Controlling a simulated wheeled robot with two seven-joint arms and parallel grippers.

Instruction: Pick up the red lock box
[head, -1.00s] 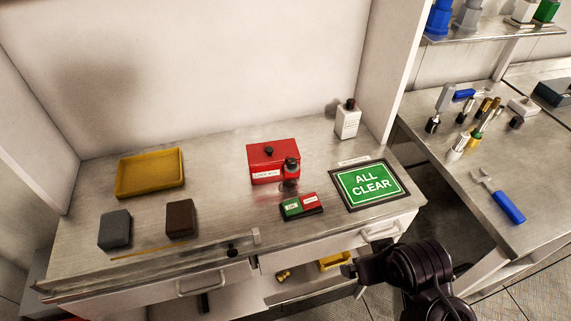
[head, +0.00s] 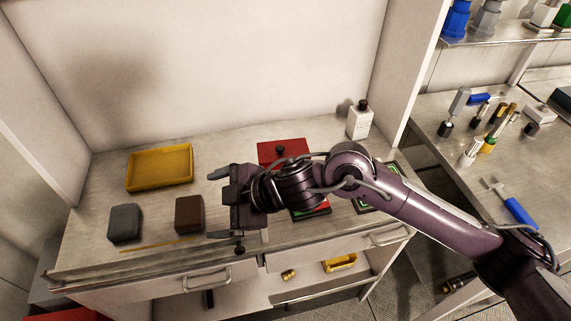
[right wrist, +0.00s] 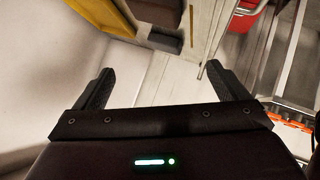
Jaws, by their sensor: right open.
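My left gripper is not in view.
A yellow tray (head: 159,167), grey block (head: 125,222) and brown block (head: 189,213) lie left of the gripper. A white bottle (head: 359,120) stands behind right. My arm partly covers the green sign (head: 392,171) and the red-green piece (head: 318,208).

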